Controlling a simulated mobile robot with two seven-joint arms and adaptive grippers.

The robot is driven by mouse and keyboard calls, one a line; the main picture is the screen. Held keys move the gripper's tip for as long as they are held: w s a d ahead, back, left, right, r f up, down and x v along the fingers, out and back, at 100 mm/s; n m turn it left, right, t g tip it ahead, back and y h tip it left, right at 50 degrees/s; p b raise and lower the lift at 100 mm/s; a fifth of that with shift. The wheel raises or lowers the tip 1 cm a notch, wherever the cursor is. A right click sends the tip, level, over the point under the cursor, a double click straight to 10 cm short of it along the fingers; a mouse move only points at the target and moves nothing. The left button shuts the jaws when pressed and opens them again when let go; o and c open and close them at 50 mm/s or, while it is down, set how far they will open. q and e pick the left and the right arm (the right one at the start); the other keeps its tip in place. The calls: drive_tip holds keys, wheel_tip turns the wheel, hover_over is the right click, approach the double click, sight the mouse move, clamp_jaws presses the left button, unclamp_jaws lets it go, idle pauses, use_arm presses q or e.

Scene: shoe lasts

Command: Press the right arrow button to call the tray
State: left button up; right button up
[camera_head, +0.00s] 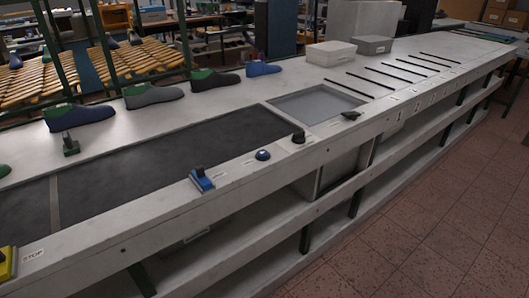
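Several controls sit along the near edge of the long white bench. A blue switch block with a dark top (201,180) is left of a round blue button (262,155). Right of that are a black knob (298,137) and a low black control (350,115). Small labels are beside them, too small to read, and I cannot tell which control is the right arrow button. A flat grey tray-like panel (315,103) is set in the bench top behind the knob. Neither of my grippers is in view.
A dark belt (150,160) runs along the bench. Several shoe lasts (152,95) stand behind it. A yellow box (6,262) by a STOP label is at the lower left. The tiled floor (430,225) at right is clear.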

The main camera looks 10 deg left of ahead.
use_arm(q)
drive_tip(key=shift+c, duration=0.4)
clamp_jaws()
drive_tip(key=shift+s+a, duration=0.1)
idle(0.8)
